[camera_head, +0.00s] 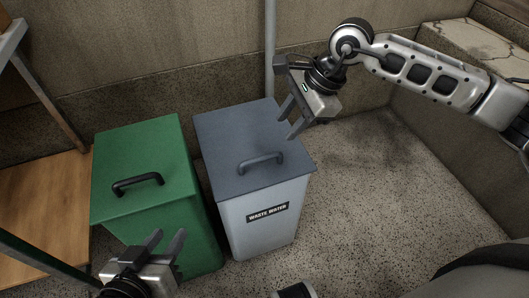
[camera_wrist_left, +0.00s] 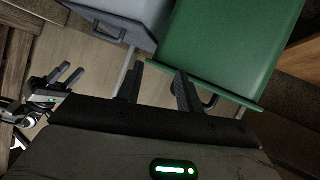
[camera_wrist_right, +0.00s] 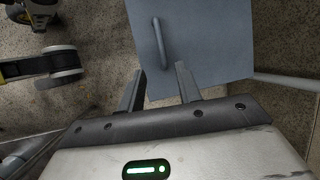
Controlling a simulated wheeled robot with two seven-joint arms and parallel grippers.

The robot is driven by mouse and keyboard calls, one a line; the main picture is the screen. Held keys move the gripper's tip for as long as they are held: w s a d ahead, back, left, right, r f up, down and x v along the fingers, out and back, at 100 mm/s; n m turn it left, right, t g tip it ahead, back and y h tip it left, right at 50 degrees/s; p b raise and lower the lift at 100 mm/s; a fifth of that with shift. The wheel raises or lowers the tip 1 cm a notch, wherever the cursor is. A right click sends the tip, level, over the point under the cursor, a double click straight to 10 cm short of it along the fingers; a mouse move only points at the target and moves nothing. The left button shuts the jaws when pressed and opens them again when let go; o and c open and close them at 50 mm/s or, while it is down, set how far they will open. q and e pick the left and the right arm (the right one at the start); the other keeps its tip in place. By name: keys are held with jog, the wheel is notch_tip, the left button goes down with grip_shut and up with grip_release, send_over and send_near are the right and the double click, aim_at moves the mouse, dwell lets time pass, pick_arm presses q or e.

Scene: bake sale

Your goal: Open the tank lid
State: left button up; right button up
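The grey waste-water tank (camera_head: 262,228) stands on the floor with its blue-grey lid (camera_head: 228,130) shut. The lid has a bar handle (camera_head: 260,162). In the right wrist view the lid (camera_wrist_right: 205,45) and its handle (camera_wrist_right: 160,43) lie beyond the fingertips. My right gripper (camera_head: 286,122) is open and empty, by the lid's far right edge in the head view and apart from the handle. My left gripper (camera_head: 169,238) is open and empty, in front of the green bin. Its open fingers also show in the left wrist view (camera_wrist_left: 158,80).
A green bin (camera_head: 203,245) with a shut green lid (camera_head: 150,150) and dark handle (camera_head: 137,184) stands close to the left of the tank. A wall and a vertical pipe (camera_head: 270,50) are behind. Speckled floor (camera_head: 345,200) is clear to the right.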

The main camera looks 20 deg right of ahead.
aim_at(261, 157)
jog(key=b+x, duration=0.2)
jog(key=x, duration=0.8)
jog(key=shift+a+f, duration=0.1)
jog(key=shift+f, duration=0.15)
jog(key=shift+w+a+f, duration=0.2)
jog(key=shift+a+f, duration=0.05)
jog(key=shift+f, duration=0.35)
pick_arm(q)
jog(key=shift+w+d+r+t+h, duration=0.1)
jog(key=shift+d+r+t+h, duration=0.2)
jog(key=shift+r, duration=0.2)
jog(key=shift+d+r+t+h, duration=0.1)
jog(key=shift+r+t+h, duration=0.1)
jog(key=shift+r+t, duration=0.25)
pick_arm(e)
jog(key=shift+c, duration=0.2)
jog(key=shift+r, duration=0.1)
grip_shut()
